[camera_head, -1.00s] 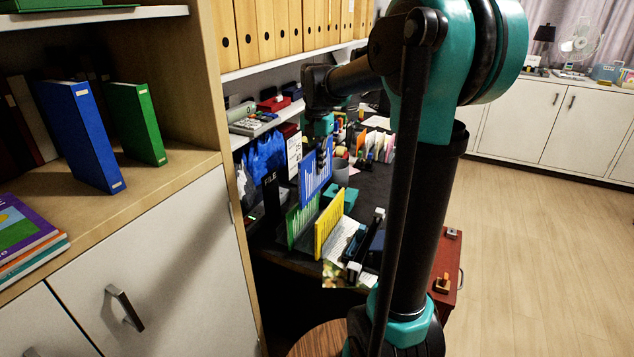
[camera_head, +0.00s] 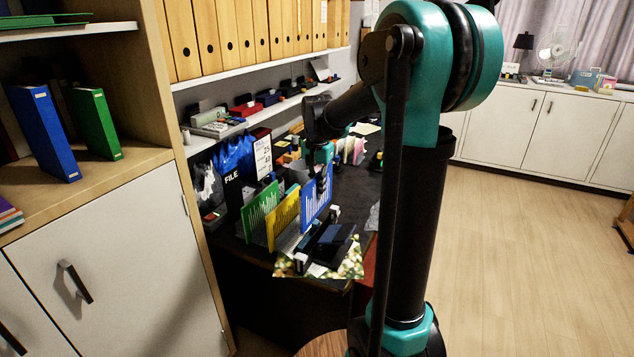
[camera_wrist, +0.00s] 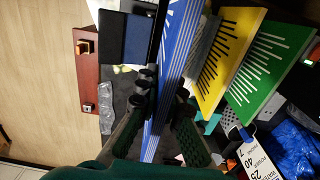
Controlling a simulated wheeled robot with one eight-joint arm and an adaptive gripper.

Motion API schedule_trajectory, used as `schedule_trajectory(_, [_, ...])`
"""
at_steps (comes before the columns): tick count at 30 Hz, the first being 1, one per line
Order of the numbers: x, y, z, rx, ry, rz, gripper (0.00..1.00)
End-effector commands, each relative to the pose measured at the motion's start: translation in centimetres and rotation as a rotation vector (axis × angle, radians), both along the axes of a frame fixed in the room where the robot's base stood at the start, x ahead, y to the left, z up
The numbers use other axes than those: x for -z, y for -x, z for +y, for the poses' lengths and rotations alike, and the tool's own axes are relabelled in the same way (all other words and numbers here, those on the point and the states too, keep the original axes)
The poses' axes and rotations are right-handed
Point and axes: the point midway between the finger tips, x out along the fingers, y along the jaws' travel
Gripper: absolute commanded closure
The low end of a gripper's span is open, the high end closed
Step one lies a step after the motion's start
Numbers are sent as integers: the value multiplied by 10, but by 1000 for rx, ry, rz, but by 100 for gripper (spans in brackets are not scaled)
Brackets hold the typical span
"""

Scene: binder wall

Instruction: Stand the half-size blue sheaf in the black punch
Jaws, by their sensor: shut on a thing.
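My gripper (camera_wrist: 172,115) is shut on the blue sheaf (camera_head: 316,197), a thin upright board with white bar marks. The sheaf also shows edge-on between my fingers in the wrist view (camera_wrist: 176,62). It is to the right of the yellow sheaf (camera_head: 285,218) and the green sheaf (camera_head: 261,217), which stand on the desk. A long black device (camera_head: 311,240), apparently the punch, lies at the desk's front, close below the blue sheaf. I cannot tell whether the sheaf touches it; its slot is hidden.
A dark flat pad (camera_head: 335,248) lies beside the black device, over a patterned sheet (camera_head: 350,266) at the desk edge. A black file box (camera_head: 233,198) and blue bags (camera_head: 236,156) stand at the left. A red cabinet (camera_wrist: 88,70) is beside the desk.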

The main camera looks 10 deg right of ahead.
Motion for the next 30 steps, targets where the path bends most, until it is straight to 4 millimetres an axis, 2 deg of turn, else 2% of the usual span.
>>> schedule_trajectory(16, [7, 0, 0, 0, 0, 0, 100])
schedule_trajectory(30, [49, 0, 0, 0, 0, 0, 100])
